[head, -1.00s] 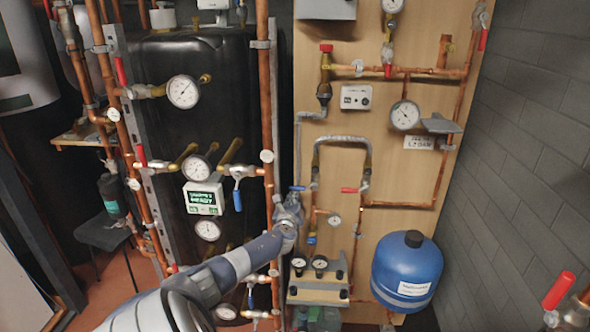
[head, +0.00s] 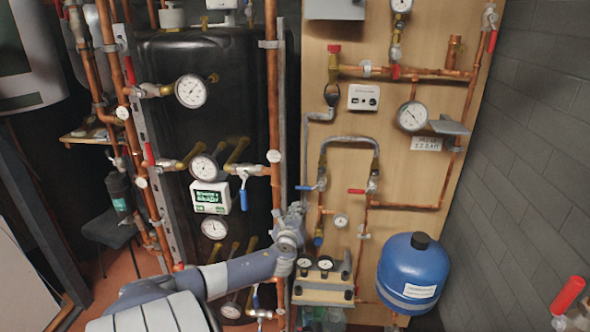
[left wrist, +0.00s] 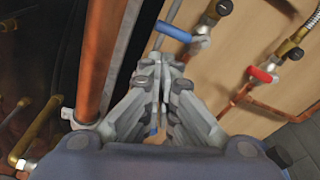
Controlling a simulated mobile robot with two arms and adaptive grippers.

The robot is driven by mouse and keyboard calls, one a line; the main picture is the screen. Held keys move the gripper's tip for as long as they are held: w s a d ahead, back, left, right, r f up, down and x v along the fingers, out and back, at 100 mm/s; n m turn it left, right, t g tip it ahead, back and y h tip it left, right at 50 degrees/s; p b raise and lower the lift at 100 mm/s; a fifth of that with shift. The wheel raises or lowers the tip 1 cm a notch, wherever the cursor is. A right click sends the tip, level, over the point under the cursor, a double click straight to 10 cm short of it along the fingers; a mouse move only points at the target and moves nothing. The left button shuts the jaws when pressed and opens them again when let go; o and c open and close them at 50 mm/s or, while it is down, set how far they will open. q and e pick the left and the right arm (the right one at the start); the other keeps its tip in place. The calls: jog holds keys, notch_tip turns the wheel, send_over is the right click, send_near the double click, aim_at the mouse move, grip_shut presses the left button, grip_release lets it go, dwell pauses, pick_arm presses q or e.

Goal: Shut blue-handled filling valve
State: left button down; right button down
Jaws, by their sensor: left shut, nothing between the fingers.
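The filling valve's blue handle (head: 307,188) sits at the lower left end of the braided hose loop on the wooden board. It points left, roughly level and crosswise to the vertical pipe below. In the left wrist view the blue handle (left wrist: 173,32) lies just beyond my fingertips, attached to a metal valve body at its right. My left gripper (head: 297,207) is just below the handle in the head view. In the left wrist view its fingers (left wrist: 162,62) are together and empty, apart from the handle. My right gripper is not in view.
A red-handled valve (head: 357,191) is at the loop's right end. A vertical copper pipe (head: 273,110) runs close to the left of my gripper. Another blue handle (head: 243,195) hangs by the black tank. Gauges (head: 325,263) and a blue vessel (head: 411,265) are below.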

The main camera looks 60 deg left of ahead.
pick_arm(q)
jog(key=v, duration=0.3)
jog(key=shift+s+d, duration=0.1)
jog(key=shift+f, duration=0.1)
dwell(0.5)
jog(key=s+d+f+n+g+h+b, duration=0.1)
jog(key=s+d+f+n+g+h, duration=0.3)
jog(key=f, duration=0.8)
jog(key=s+d+f+n+b, duration=0.1)
jog(key=s+d+f+n, duration=0.15)
jog(key=s+f, duration=0.75)
jog(key=s+d+f+n+g+h+b, duration=0.1)
jog(key=s+d+f+n+g+h, duration=0.2)
jog(key=f, duration=1.2)
jog(key=s+d+f+n+g+h, duration=0.1)
jog(key=s+d+f+n, duration=0.2)
jog(key=s+d+f, duration=0.4)
jog(key=s+d+f+n+g+h+b, duration=0.1)
jog(key=s+d+f+n, duration=0.3)
jog(key=d, duration=1.1)
jog(key=s+d+f+n+g+h+b, duration=0.1)
jog(key=s+d+f+n+h, duration=0.2)
jog(key=s+d+f, duration=0.7)
jog(key=shift+s+d+n, duration=0.35)
jog(key=shift+s+d, duration=0.2)
jog(key=shift+s, duration=0.7)
